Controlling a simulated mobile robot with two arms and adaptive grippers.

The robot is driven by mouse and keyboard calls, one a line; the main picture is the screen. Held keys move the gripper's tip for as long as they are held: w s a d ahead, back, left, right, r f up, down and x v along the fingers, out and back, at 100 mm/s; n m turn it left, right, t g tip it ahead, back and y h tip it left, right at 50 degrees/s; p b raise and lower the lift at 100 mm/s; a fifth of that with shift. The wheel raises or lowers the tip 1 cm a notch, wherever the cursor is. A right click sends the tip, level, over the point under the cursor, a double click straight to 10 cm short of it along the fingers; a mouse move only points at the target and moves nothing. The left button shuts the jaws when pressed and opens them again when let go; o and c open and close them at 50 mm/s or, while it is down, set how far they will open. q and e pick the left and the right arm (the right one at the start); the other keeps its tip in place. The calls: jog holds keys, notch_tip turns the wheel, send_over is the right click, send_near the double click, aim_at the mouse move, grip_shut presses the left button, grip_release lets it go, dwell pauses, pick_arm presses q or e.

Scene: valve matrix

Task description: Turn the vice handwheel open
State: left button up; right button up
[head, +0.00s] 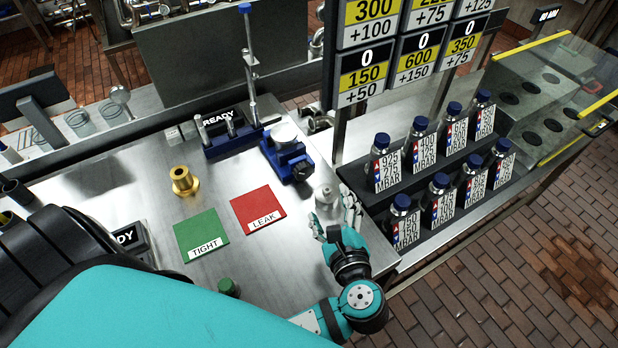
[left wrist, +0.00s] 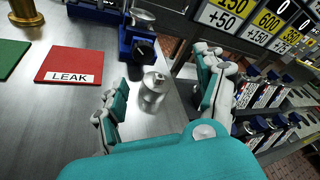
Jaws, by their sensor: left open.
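The blue vice (head: 291,163) sits on the steel bench, with a round silver piece (head: 283,133) on top and a dark round knob (head: 302,171) on its near end, probably the handwheel. In the left wrist view the vice (left wrist: 130,38) is at the top, its dark knob (left wrist: 144,50) facing me. My left gripper (head: 336,213) is open on the near side of the vice, apart from it. A small silver cylinder (left wrist: 153,87) stands on the bench between or just beyond its fingers; it also shows in the head view (head: 325,197). My right gripper is not in view.
A red LEAK mat (head: 257,207) and green TIGHT mat (head: 200,234) lie left of the gripper. A brass fitting (head: 184,181) stands behind them. A rack with several blue-capped bottles (head: 403,220) stands close on the right. A blue stand (head: 232,140) is behind the mats.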

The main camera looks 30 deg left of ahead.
aim_at(304, 174)
pick_arm(q)
jog(key=shift+s+a+f+n+g, duration=0.2)
jog(key=shift+s+f+n+g, duration=0.5)
jog(key=shift+f, duration=0.3)
jog(key=p+x, duration=0.3)
jog(key=x, duration=1.4)
jog(key=shift+a+r, duration=0.15)
jog(key=shift+a, duration=0.1)
jog(key=c, duration=1.2)
jog(key=shift+o, duration=0.2)
jog(key=f+n+t+b, duration=0.1)
jog(key=b, duration=0.1)
jog(key=shift+s+n+b, duration=0.1)
jog(key=shift+n+b, duration=0.3)
jog(key=shift+r+n+t+b, duration=0.25)
jog(key=shift+n+t+b, duration=0.15)
jog(key=shift+b, duration=0.1)
jog(key=shift+r, duration=0.15)
